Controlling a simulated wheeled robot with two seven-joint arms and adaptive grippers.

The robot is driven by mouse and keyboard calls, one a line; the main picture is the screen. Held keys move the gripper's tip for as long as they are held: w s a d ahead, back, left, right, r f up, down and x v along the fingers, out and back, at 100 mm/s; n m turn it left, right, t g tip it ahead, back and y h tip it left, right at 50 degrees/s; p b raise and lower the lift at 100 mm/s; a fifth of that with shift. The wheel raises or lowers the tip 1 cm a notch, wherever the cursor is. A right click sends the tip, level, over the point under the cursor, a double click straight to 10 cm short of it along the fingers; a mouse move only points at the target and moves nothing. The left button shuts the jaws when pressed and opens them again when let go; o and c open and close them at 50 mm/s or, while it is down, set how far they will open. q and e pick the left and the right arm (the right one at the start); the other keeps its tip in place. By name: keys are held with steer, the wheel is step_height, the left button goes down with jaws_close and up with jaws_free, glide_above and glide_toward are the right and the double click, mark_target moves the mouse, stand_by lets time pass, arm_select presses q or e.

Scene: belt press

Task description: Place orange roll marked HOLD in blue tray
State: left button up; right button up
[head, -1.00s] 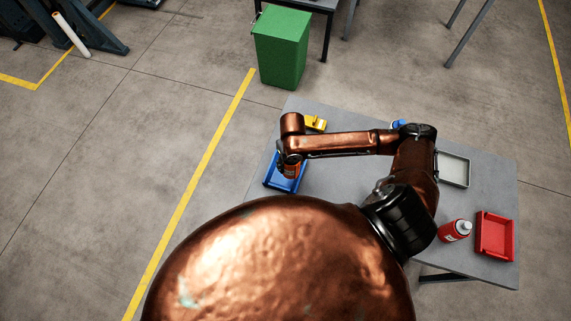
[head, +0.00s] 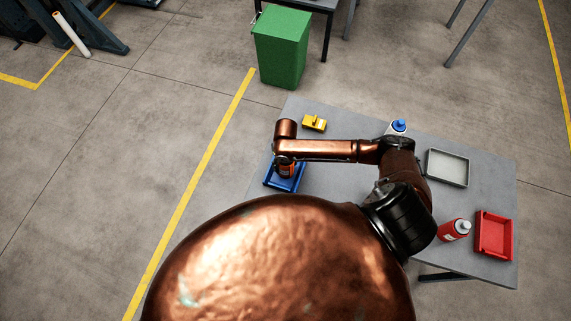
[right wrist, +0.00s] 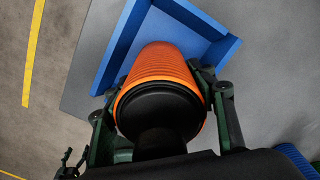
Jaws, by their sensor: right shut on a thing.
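The orange roll (right wrist: 162,65) is ribbed with a black end and sits between the fingers of my right gripper (right wrist: 163,105), which is shut on it. In the right wrist view the roll is over the blue tray (right wrist: 118,45), whose walls show on both sides of it. I cannot tell whether it touches the tray floor. In the head view the blue tray (head: 285,185) is at the table's left end, with the orange roll (head: 286,170) partly hidden by my right arm. The HOLD mark is not visible. My left gripper is not in view.
On the grey table (head: 335,190) are a yellow object (head: 314,123), a blue-capped bottle (head: 398,126), a grey tray (head: 447,168), a red bottle (head: 454,230) and a red tray (head: 495,236). A green bin (head: 281,48) stands on the floor behind the table.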

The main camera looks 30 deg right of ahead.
steer(key=shift+f, duration=0.1)
steer(key=o, duration=1.6)
steer(key=shift+c, duration=0.2)
step_height(320, 180, up, 12)
steer(key=shift+r+b, duration=0.1)
steer(key=shift+b, duration=0.2)
